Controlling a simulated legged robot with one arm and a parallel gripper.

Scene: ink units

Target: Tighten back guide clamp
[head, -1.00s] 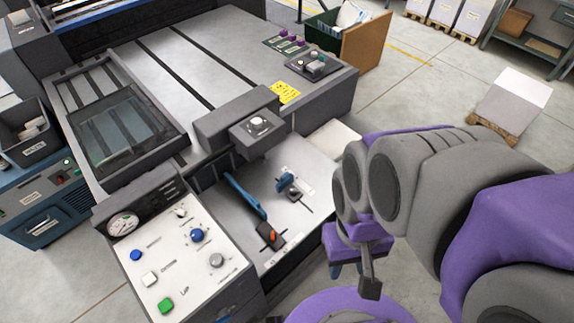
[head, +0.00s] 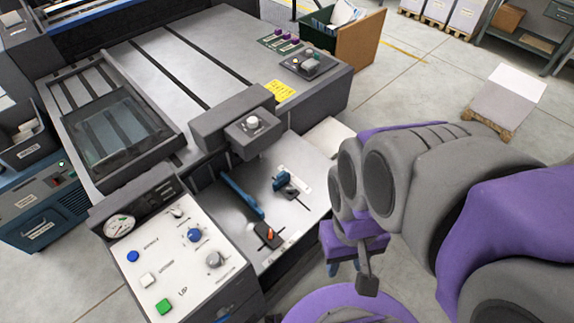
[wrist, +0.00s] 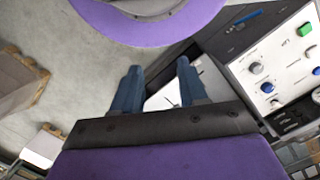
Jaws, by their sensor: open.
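A feed plate (head: 301,216) at the machine's near right end carries a long blue guide bar (head: 241,195). One clamp, with an orange lever (head: 270,234), sits at the bar's near end. A second clamp, with a blue lever (head: 281,180), sits at a slot farther back on the plate. I cannot tell for sure which is the back guide clamp, or how tight either is. My gripper (head: 345,268) hangs right of the plate, apart from both clamps. In the wrist view its blue fingers (wrist: 158,90) are spread, with nothing between them.
A control panel (head: 160,255) with knobs and buttons stands left of the plate. A dark grey block with a knob (head: 252,124) overhangs the plate's back. A paper-topped pallet (head: 499,98) stands at the right. Floor (head: 430,75) behind my arm is open.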

